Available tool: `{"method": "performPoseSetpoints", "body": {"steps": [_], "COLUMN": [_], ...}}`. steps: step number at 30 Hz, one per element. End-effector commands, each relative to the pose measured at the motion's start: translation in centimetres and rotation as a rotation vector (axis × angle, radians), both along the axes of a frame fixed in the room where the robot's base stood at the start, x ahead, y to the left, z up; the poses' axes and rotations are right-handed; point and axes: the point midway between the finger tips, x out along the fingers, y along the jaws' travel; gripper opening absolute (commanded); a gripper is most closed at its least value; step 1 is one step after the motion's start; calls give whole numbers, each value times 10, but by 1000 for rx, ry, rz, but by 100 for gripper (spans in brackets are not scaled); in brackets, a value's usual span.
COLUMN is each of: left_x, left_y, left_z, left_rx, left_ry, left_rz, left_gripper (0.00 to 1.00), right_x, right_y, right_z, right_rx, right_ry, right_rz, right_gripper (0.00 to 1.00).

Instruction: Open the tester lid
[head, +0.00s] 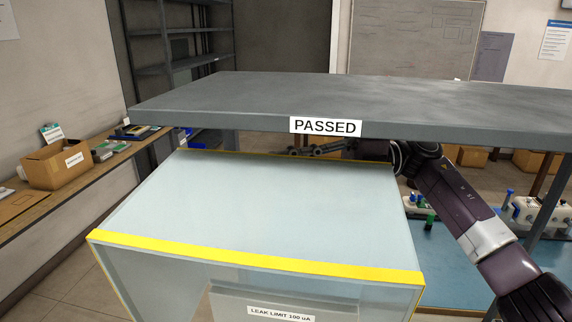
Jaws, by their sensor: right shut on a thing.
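The tester lid (265,205) is a large, pale see-through cover with yellow edging. It fills the lower middle of the head view, and its broad yellow strip (255,258) runs along the near edge. My right gripper (318,150) is at the lid's far edge, just under the grey shelf, shut on the lid there. Its fingertips are small and partly hidden, so the exact grip is unclear. Through the lid's front I see a grey panel with a label reading "LEAK LIMIT 100 uA" (281,314). My left gripper is not in view.
A grey shelf (230,97) with a "PASSED" sign (325,126) spans above the lid's far edge, close over my right gripper. A side bench at left holds a cardboard box (55,165). A blue bench top (450,260) with small devices lies right, behind my right arm.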

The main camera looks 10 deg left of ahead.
Motion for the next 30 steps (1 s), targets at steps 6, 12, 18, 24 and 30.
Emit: {"method": "performPoseSetpoints", "body": {"steps": [6,12,18,24,30], "left_x": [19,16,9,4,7], "left_y": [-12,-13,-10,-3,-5], "left_z": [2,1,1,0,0], "left_rx": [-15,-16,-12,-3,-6], "left_ry": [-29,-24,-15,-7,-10], "left_rz": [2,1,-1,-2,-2], "left_gripper": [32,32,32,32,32], "right_x": [1,1,1,1,10], "right_y": [0,0,0,-1,-20], "right_z": [0,0,0,0,-1], "right_rx": [1,1,0,0,-1], "right_ry": [2,2,1,1,1], "right_rz": [-3,-3,-1,-1,-4], "right_gripper": [0,16,29,29,29]}}
